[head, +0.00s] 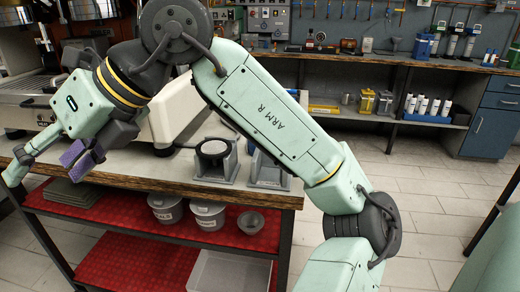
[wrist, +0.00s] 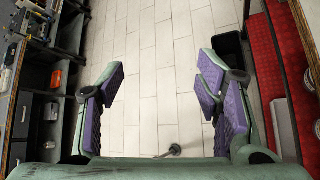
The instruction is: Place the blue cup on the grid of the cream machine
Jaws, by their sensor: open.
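My gripper (head: 55,156) is open and empty at the left of the head view, by the front left of the wooden worktop. In the wrist view its two purple-padded fingers (wrist: 162,88) stand wide apart over bare floor tiles. A cream-coloured machine (head: 181,110) stands on the worktop, partly hidden behind my arm. I cannot make out its grid. A steel machine (head: 22,98) stands at the far left, cut off by the picture edge. I see no blue cup in either view.
The worktop (head: 145,172) holds a grey stand with a round top (head: 214,158). Below it, a red shelf (head: 135,222) carries white tubs (head: 207,214) and a small bowl (head: 251,222). A back bench (head: 400,65) holds bottles. The floor at right (head: 430,190) is clear.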

